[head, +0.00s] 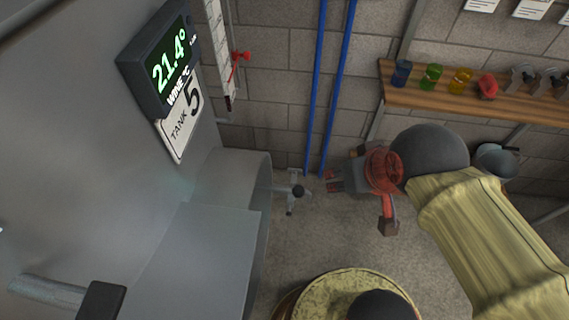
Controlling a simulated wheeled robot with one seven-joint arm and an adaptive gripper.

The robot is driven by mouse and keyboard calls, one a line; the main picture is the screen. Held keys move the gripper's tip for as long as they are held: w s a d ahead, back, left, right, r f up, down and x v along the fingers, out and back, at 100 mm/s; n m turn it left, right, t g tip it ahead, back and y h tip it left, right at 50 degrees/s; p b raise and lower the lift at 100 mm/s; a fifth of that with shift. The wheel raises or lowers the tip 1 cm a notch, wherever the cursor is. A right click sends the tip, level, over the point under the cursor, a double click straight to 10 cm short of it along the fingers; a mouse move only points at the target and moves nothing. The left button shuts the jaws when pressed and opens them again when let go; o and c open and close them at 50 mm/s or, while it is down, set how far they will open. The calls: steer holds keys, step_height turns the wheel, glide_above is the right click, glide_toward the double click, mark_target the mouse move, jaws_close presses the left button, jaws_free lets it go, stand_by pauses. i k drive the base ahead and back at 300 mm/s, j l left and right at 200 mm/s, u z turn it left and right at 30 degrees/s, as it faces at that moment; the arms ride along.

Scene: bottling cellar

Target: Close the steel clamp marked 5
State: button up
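A big grey steel tank (90,110) fills the left side, with a plate (180,125) reading TANK 5. A small steel fitting (292,191) with a dark round knob stands just off the tank's right side. It looks like a clamp or tap, but I see no number on it and cannot tell its state. My gripper (332,181) is to the right of this fitting, pointing left towards it, and looks apart from it in the picture. Its red-marked fingertips are too small to read as open or shut, and I see nothing held.
A display (160,60) reading 21.4° juts from the tank. Two blue pipes (320,85) run down the block wall. A wooden shelf (450,102) holds several coloured cups. A grey bar with a black end (100,300) is at lower left. Bare floor (315,240) lies below the fitting.

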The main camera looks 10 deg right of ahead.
mark_target(290, 204)
steer(key=k+l+z, duration=0.2)
steer(key=k+l, duration=0.3)
steer(key=k+l+z, duration=0.25)
steer(key=k+l, duration=0.25)
steer(key=l, duration=0.1)
